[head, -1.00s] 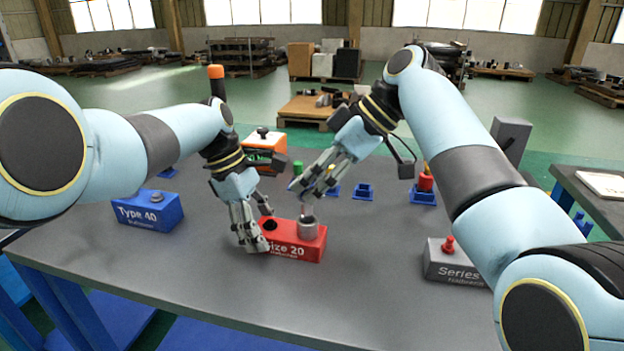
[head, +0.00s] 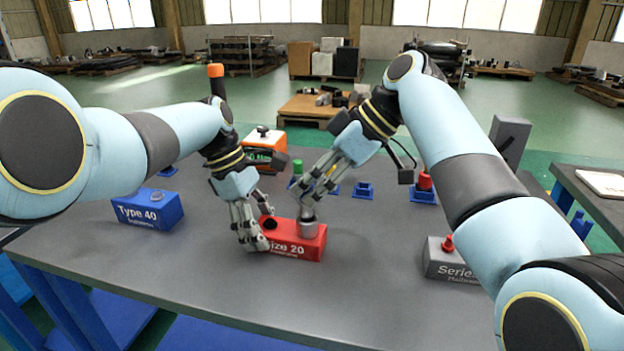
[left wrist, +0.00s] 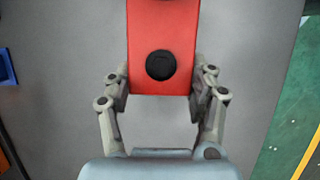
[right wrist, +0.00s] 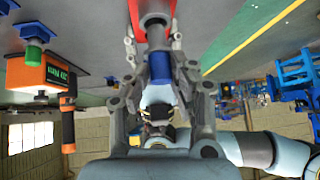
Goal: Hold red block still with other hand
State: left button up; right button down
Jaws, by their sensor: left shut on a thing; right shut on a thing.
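The red block (head: 309,239), marked "Size 20", lies on the grey table. My left gripper (head: 258,226) is shut across the block's left end, with one finger on each side. In the left wrist view the red block (left wrist: 162,35) runs between the fingers, with a dark round hole on top. My right gripper (head: 310,194) is above the ring, shut on a slim blue-and-grey piece (right wrist: 160,67). The piece's grey end points at the ring; how deep it sits is hard to tell.
A blue "Type 40" block (head: 148,210) stands at left, a grey "Series" block (head: 455,262) at right. Behind are an orange box (head: 264,141), a green-topped piece (head: 297,167), a blue stand (head: 363,191) and a red piece (head: 425,180). The front table middle is clear.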

jog(key=shift+f, duration=1.7)
jog(key=c, duration=1)
grip_release()
jog(key=shift+c, duration=0.2)
jog(key=shift+r, duration=0.1)
jog(key=shift+v, duration=2.45)
pick_arm(q)
jog(key=o, duration=1.5)
jog(key=shift+c, duration=0.2)
pick_arm(e)
jog(key=v, duration=1.2)
